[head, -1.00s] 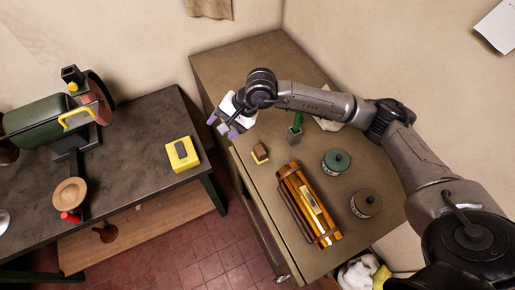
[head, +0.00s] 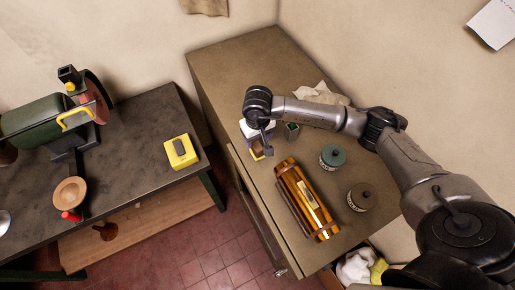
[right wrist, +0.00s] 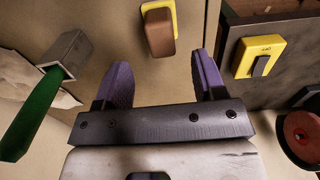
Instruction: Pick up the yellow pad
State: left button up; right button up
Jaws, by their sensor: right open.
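The yellow pad (head: 255,153) lies on the tan cabinet top near its left edge, partly hidden by my right gripper in the head view. In the right wrist view the yellow pad (right wrist: 176,10) is at the top edge, with a brown block (right wrist: 160,34) on it. My right gripper (right wrist: 162,75) is open, its purple fingers apart and nothing between them. The pad and block lie just beyond the fingertips, in line with the gap. In the head view this gripper (head: 257,138) is over or beside the pad; its height is unclear. My left gripper is not in view.
A grey-headed, green-handled tool (head: 291,130) lies close to the right gripper. A yellow switch box (head: 180,152) sits on the dark bench (head: 140,185) across a floor gap.

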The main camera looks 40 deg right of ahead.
aim_at(258, 146)
notch_tip(258, 146, down, 2)
jog(key=shift+f, duration=0.1)
jog(key=shift+f+p, duration=0.4)
jog(key=shift+p, duration=0.05)
notch_tip(258, 146, down, 3)
jog(key=shift+s+a+f+p, duration=0.1)
jog(key=shift+f+p, duration=0.05)
jog(key=shift+p, duration=0.45)
jog(key=shift+f, duration=0.6)
jog(key=c, duration=1)
jog(key=shift+r+b, duration=1.1)
jog(key=shift+r, duration=3.95)
